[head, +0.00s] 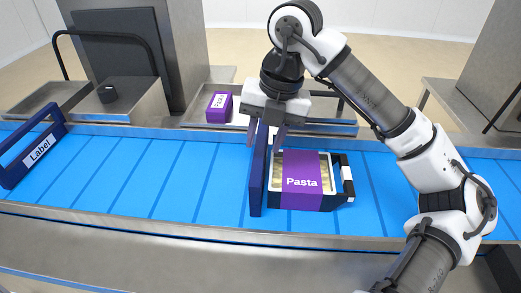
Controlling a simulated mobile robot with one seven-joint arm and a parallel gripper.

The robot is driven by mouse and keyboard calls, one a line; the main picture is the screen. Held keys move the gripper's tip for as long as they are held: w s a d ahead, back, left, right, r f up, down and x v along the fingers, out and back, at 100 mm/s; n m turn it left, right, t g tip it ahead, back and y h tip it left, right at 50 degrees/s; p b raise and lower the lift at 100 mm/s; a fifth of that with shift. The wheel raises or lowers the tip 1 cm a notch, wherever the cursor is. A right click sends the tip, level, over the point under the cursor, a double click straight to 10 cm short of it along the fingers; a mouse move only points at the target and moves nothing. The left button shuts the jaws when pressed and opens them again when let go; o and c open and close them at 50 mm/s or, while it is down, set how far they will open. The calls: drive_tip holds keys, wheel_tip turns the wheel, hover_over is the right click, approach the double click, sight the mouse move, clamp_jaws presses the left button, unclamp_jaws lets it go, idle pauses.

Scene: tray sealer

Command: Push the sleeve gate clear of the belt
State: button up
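A dark blue upright panel (257,185), apparently the sleeve gate, stands across the blue belt (150,180). It reads no label from this side. My gripper (264,146) is above its far end, fingers pointing down and spread apart, with the panel's far end seen between them. I cannot tell whether a finger touches it. Just right of the panel, a tray (274,183) with a purple "Pasta" sleeve (301,182) sits on the belt. A dark part with a small white tag (347,178) is at the tray's right side.
A dark blue frame marked "Label" (38,150) stands at the belt's left. The belt is clear between the frame and the panel.

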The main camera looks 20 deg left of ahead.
sight(259, 161)
drive_tip(key=shift+s+a+f+p, duration=0.15)
drive_tip(key=shift+a+f, duration=0.1)
drive_tip(key=shift+f, duration=0.95)
drive_tip(key=shift+w+a+f+p, duration=0.1)
drive_tip(key=shift+a+f+p, duration=0.1)
drive_tip(key=shift+f, duration=0.95)
clamp_jaws()
